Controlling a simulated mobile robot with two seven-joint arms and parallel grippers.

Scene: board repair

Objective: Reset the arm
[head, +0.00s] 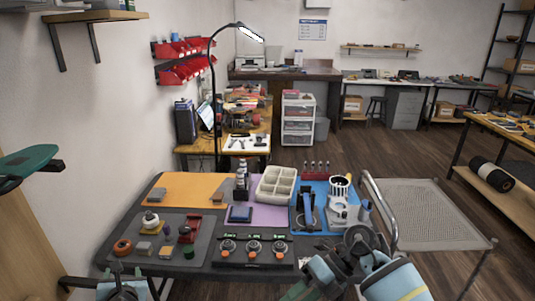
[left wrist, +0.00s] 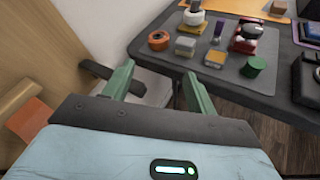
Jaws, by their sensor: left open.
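My left gripper (head: 126,271) is at the bottom left of the head view, in front of the workbench's near left edge. In the left wrist view its two green fingers (left wrist: 158,75) stand apart with nothing between them. They are over the gap left of the bench, clear of the parts on it. My right arm (head: 360,245) comes in at the lower right, folded in front of the bench's near right corner. Green parts at its end (head: 298,290) reach the bottom edge, and whether that gripper is open is hidden.
A metal-framed cart (head: 430,215) stands right. A wooden panel (left wrist: 50,50) is close on the left.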

